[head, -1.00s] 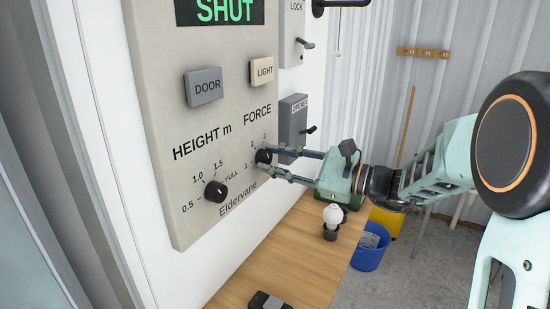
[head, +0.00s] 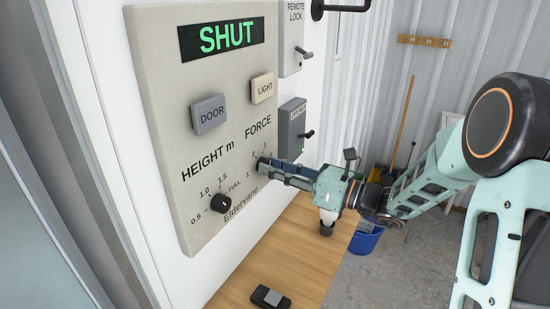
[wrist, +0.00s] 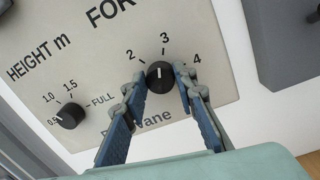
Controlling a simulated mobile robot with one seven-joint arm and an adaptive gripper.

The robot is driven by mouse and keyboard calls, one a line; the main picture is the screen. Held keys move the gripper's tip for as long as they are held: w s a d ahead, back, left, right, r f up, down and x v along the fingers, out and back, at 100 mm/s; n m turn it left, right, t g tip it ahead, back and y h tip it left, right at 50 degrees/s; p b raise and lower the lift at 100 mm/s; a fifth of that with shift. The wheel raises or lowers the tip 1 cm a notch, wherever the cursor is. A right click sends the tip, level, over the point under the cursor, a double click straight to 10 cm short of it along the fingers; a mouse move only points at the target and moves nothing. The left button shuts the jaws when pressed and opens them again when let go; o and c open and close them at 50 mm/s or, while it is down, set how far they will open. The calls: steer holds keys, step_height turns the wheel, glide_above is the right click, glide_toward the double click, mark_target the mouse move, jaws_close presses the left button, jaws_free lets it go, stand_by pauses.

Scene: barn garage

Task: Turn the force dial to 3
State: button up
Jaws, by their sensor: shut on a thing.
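The force dial (wrist: 160,75) is a round black knob with a white pointer line, on the beige control panel (wrist: 185,20). In the wrist view the pointer aims up, roughly at the 3, between the printed 2 and 4. My gripper (wrist: 160,79) is shut on the dial, one blue-grey finger on each side. In the head view my gripper (head: 264,166) reaches the panel from the right and covers most of the dial.
The height dial (head: 220,203) sits lower left of the force dial. DOOR (head: 209,114) and LIGHT (head: 262,88) buttons are above. The display (head: 224,38) reads SHUT. A grey opener box (head: 291,128) is to the right. A wooden bench (head: 283,250) lies below.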

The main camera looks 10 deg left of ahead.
steer(key=shift+m+p, duration=0.55)
steer(key=shift+m, duration=0.15)
steer(key=o, duration=1.2)
steer(key=shift+c, duration=0.2)
steer(key=shift+d, duration=0.15)
steer(key=v, duration=1.1)
steer(key=shift+s+d, duration=0.15)
steer(key=shift+d, duration=0.25)
steer(key=shift+f, duration=0.1)
